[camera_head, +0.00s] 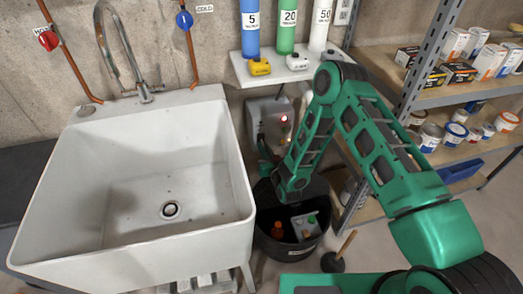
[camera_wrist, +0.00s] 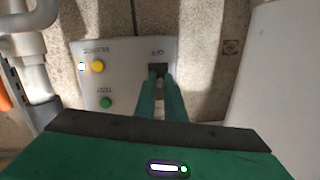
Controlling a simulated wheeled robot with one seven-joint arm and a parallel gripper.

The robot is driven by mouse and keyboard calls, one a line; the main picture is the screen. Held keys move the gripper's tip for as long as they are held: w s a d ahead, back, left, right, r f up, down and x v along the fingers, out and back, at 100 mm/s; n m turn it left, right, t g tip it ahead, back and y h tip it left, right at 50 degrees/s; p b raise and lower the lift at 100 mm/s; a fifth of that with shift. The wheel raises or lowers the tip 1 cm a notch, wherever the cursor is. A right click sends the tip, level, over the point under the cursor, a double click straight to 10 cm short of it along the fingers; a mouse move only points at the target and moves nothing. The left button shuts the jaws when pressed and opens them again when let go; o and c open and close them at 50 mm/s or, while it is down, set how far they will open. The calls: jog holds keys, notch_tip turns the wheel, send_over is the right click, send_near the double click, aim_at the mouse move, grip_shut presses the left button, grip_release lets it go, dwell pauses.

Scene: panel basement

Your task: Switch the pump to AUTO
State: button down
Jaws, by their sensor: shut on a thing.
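The grey pump control panel (camera_head: 268,115) is on the wall under the shelf, right of the sink, with a red light lit. In the wrist view the panel (camera_wrist: 125,55) shows a yellow button (camera_wrist: 97,66), a green button (camera_wrist: 105,102) and a black selector knob (camera_wrist: 158,69) below a small label. My gripper (camera_wrist: 159,84) is shut on the knob, its two green fingers at either side. The knob's lower part is hidden between the fingers, and I cannot read which position it points to. In the head view my arm covers part of the panel's surroundings.
A large white sink (camera_head: 140,235) stands left of the panel. A black bucket (camera_head: 274,238) with several items is below my arm. A plunger (camera_head: 333,262) stands on the floor. A shelf with bottles (camera_head: 287,28) is above; a metal rack (camera_head: 405,105) is at right.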

aim_at(262, 142)
jog(key=r+g+h, duration=0.1)
jog(key=g, duration=0.1)
jog(key=shift+s+r+g, duration=0.1)
jog(key=shift+g, duration=0.2)
jog(key=shift+a+r+g+h, duration=0.1)
jog(key=shift+r+g+h, duration=0.3)
jog(key=shift+r+g, duration=0.55)
jog(key=shift+w+r+g+h, duration=0.1)
jog(key=shift+w+g+h, duration=0.1)
jog(key=shift+g, duration=0.7)
jog(key=shift+w+r+g+h, duration=0.1)
jog(key=shift+g+h, duration=0.1)
jog(key=shift+g, duration=0.65)
jog(key=shift+a+f, duration=0.1)
jog(key=c, duration=1.8)
grip_release()
jog(key=shift+c, duration=0.2)
jog(key=shift+w, duration=0.1)
